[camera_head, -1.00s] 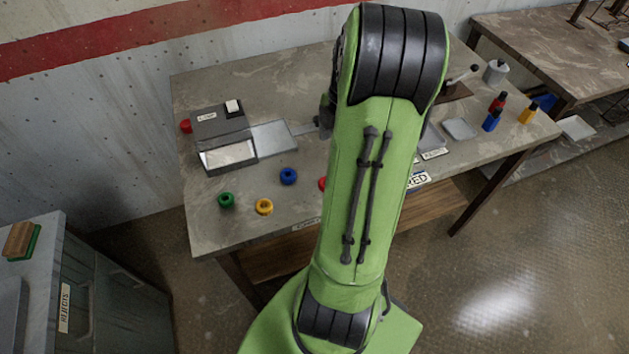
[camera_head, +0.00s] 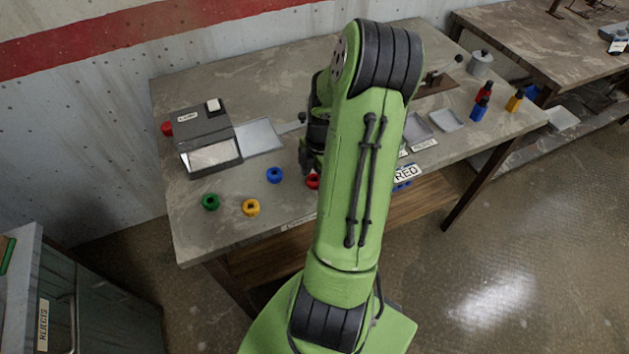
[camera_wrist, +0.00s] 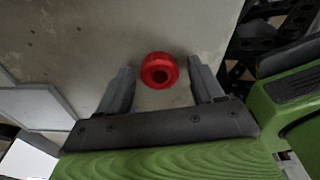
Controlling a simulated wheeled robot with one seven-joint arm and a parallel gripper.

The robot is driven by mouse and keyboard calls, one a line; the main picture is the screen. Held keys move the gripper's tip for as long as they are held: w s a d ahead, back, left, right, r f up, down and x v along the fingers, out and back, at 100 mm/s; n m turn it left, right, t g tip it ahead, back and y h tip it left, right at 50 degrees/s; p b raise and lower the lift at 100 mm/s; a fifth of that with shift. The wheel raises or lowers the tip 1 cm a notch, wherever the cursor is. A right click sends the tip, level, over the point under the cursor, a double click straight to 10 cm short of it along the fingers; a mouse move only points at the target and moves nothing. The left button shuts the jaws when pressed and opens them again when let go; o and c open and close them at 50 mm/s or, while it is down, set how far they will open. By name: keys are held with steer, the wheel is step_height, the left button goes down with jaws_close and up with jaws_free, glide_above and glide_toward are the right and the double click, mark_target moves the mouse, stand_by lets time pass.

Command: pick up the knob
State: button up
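A red round knob (camera_head: 312,181) with a dark centre lies on the table (camera_head: 205,238), partly hidden behind my arm in the head view. In the wrist view the red knob (camera_wrist: 160,71) shows between the fingertips of my gripper (camera_wrist: 161,65). The gripper is open, with visible gaps on both sides of the knob. In the head view my gripper (camera_head: 306,168) points down close to the red knob. Whether the fingers are at the knob's height I cannot tell.
Similar blue (camera_head: 275,175), yellow (camera_head: 251,207) and green (camera_head: 211,202) pieces lie to the left. A grey box device (camera_head: 205,135) with a plate stands behind them. Grey trays (camera_head: 447,121) and small bottles (camera_head: 479,109) are at the right.

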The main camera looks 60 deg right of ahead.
mark_target(315, 178)
steer(key=c, duration=1)
steer(key=shift+o, duration=0.2)
step_height(315, 178, up, 10)
steer(key=p, duration=0.2)
